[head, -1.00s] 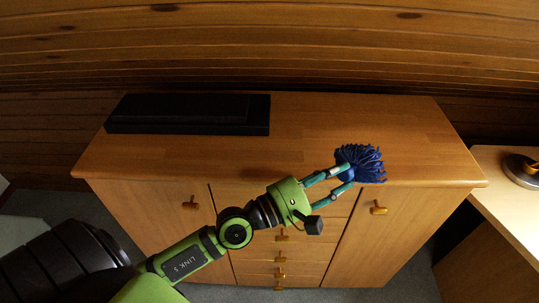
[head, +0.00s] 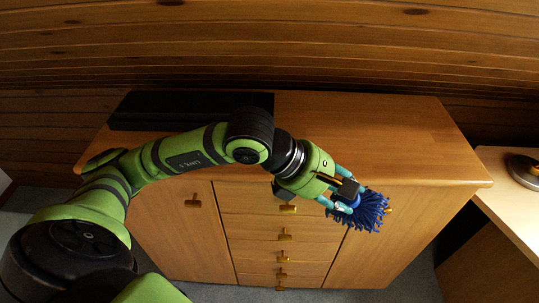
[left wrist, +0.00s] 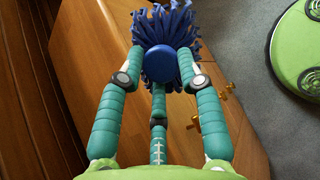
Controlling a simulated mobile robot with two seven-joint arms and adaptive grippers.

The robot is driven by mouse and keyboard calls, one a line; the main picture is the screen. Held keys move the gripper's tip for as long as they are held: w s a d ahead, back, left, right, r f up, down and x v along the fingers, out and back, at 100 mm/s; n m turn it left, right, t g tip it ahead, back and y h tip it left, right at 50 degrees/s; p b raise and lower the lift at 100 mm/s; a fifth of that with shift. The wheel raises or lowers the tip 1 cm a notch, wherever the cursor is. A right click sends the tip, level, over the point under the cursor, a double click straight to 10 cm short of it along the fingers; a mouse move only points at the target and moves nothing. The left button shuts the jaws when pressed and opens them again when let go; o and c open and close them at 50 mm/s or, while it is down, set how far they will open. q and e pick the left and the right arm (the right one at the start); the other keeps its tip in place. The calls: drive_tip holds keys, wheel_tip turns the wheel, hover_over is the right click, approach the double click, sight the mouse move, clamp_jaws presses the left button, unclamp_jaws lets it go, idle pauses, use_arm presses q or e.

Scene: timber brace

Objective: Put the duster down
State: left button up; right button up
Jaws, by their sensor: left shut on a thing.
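The blue duster (head: 364,213) with its shaggy fringe shows in the head view in front of the sideboard's right door. My left gripper (head: 343,201) is shut on the duster, and its teal fingers reach it from the upper left. In the left wrist view the duster (left wrist: 167,45) is at the top, with its round blue hub (left wrist: 160,64) between the fingers of my left gripper (left wrist: 160,75). The gripper hides part of the duster in the head view. My right gripper is not in view.
The wooden sideboard (head: 360,130) has a clear top on its right half. A black box (head: 150,108) lies at the back left, partly behind my arm. A desk (head: 500,185) with a round metal object (head: 524,170) stands at the right.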

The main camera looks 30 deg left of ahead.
use_arm(q)
drive_tip(key=s+a+n+g+y, duration=0.3)
drive_tip(key=s+a, duration=0.4)
drive_tip(key=a, duration=0.5)
drive_tip(key=shift+s+f+n+y+b, duration=0.2)
drive_tip(key=shift+s+n+y+b, duration=0.3)
drive_tip(key=shift+n, duration=0.6)
drive_tip(key=shift+w+a, duration=0.1)
drive_tip(key=shift+w, duration=0.05)
